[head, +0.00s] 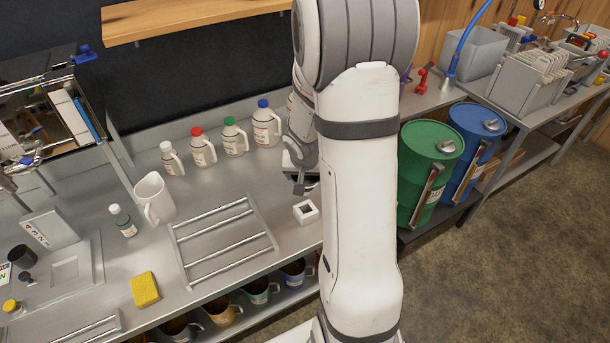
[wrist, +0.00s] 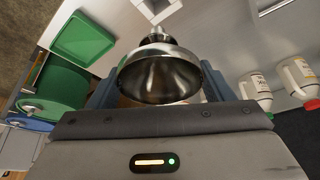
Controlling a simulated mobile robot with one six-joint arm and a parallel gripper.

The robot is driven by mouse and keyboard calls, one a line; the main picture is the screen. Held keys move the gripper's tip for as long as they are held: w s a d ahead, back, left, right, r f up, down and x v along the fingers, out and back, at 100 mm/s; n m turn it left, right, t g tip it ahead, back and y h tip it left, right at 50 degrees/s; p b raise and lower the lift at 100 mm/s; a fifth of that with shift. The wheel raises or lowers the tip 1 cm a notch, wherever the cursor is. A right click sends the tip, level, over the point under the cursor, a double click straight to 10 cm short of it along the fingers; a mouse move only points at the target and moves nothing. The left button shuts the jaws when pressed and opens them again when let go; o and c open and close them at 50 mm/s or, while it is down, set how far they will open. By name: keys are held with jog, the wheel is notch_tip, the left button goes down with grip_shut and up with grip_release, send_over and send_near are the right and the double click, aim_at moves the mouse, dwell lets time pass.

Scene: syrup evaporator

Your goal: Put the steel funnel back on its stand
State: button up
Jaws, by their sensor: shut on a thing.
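The steel funnel (wrist: 160,75) is shiny, with its wide mouth facing the wrist camera and its narrow end pointing away. My gripper (wrist: 157,88) is shut on it, with a blue-grey finger on each side. A small white square block with a dark opening (head: 306,211) stands on the steel counter near its front edge; it may be the stand. What looks like the same block shows just past the funnel's narrow end in the wrist view (wrist: 156,9), apart from it as far as I can tell. In the head view my arm hides the funnel.
Jugs with coloured caps (head: 234,138) line the back of the counter. A wire rack (head: 225,238) lies left of the block, with a white pitcher (head: 153,198) behind it. Green (head: 428,165) and blue (head: 476,145) drums stand to the right. A green tray (wrist: 83,39) shows in the wrist view.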

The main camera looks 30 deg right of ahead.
aim_at(306, 193)
jog(key=shift+f+b, duration=4.15)
jog(key=shift+f, duration=0.25)
jog(key=shift+f+b, duration=0.4)
jog(key=shift+b, duration=0.4)
jog(key=o, duration=1.1)
jog(key=shift+c, duration=0.2)
jog(key=shift+r, duration=0.1)
jog(key=shift+r+p, duration=2.85)
jog(key=shift+r, duration=0.6)
